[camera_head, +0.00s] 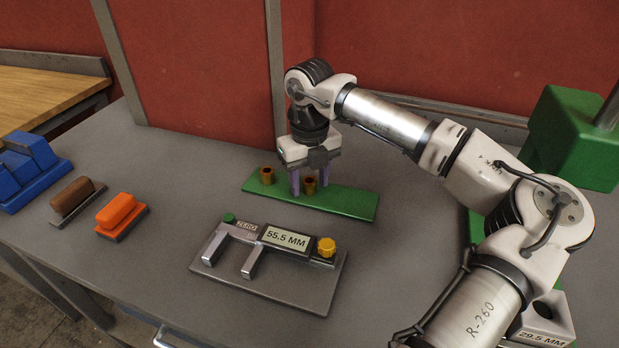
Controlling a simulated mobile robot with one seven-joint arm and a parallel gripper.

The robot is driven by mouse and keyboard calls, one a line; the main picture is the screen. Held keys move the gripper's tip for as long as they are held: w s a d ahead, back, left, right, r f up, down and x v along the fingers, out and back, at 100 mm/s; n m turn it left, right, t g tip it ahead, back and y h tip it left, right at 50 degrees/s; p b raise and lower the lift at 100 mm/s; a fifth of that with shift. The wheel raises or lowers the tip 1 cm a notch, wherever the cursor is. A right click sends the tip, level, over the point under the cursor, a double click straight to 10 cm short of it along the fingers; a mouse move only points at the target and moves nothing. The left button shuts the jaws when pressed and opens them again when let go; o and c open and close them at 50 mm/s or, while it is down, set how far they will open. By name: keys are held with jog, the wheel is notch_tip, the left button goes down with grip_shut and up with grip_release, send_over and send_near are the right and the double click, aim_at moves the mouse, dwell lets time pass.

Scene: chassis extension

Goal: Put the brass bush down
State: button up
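A brass bush (310,186) stands upright at the green board (350,204), between the two purple fingers of my gripper (309,184). The gripper points down, and a narrow gap seems to show between the bush and each finger, so it looks open around the bush. The bush's base appears to be on or very close to the board. A second brass bush (267,176) stands upright near the left end of the same board, apart from the gripper.
A caliper gauge reading 55.5 MM (286,238) lies in front of the board. An orange block (117,209), a brown block (73,196) and a blue stand (30,165) are at left. Green equipment (572,135) and a 29.5 MM block (545,322) are at right. A red wall (200,70) rises behind.

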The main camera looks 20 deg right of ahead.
aim_at(310, 180)
jog(key=shift+r, duration=0.1)
notch_tip(310, 180, up, 12)
dwell(0.6)
